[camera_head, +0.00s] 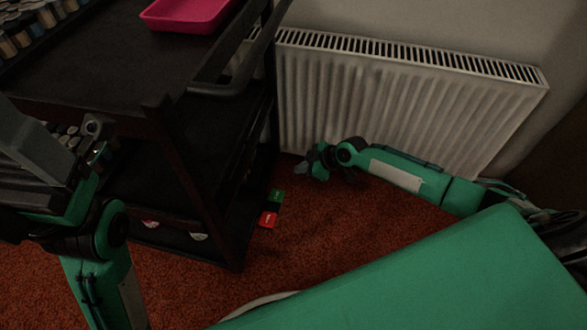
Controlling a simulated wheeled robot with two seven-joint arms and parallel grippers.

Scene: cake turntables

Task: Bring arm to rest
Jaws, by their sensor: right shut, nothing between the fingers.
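My right arm (400,175) reaches in from the right, low in front of the radiator. Its gripper (302,168) is shut and empty, above the carpet and just right of the dark cart (165,130). My left arm (100,280) rises from the bottom left.
A white radiator (400,100) stands along the wall behind my right arm. A pink tray (188,14) and several small jars (30,28) are on the cart top. A red tag (268,219) and a green tag (276,196) are by the cart's lower right.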

